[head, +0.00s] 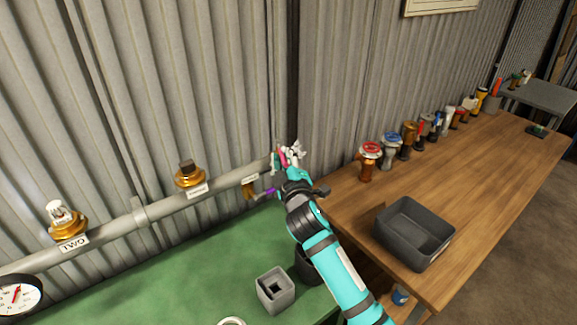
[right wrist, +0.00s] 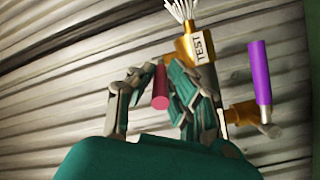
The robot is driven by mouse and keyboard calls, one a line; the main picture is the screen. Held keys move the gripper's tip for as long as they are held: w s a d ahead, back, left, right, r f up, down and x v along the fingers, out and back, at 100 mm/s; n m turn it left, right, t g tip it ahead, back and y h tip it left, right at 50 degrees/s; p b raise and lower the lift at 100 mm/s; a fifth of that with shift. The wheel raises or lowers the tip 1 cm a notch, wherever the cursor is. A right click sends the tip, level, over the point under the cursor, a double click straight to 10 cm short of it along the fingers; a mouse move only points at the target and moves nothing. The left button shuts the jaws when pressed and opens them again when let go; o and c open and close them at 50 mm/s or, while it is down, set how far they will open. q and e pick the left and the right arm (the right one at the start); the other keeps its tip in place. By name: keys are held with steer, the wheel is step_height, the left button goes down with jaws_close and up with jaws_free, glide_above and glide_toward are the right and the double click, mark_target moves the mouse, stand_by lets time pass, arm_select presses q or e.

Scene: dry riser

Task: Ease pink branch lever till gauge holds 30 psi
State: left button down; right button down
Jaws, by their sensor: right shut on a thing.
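The pink lever (right wrist: 160,87) shows in the right wrist view between the fingers of my right gripper (right wrist: 158,98), which is shut on it. In the head view the pink lever (head: 282,158) is a small bit of colour at the pipe's right end, mostly hidden by my right gripper (head: 287,165). The gauge (head: 17,296) is at the lower left edge of the head view, partly cut off. Its red needle points roughly upward; the numbers are too small to read. My left gripper is not in view.
A purple lever (right wrist: 261,72) is close beside the gripper, near a brass fitting labelled TEST (right wrist: 202,50). The grey pipe (head: 160,209) carries brass fittings. A grey bin (head: 437,256) and several valves stand on the wooden bench (head: 490,165). The green bench (head: 190,270) is partly clear.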

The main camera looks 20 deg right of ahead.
steer(key=shift+a+f+m+h+b, duration=0.25)
steer(key=shift+a+m+h+b, duration=0.25)
steer(key=shift+m+h+b, duration=0.5)
steer(key=shift+h, duration=0.4)
steer(key=c, duration=1.3)
jaws_free()
steer(key=shift+w+r, duration=0.1)
steer(key=v, duration=1.2)
steer(key=shift+r, duration=0.25)
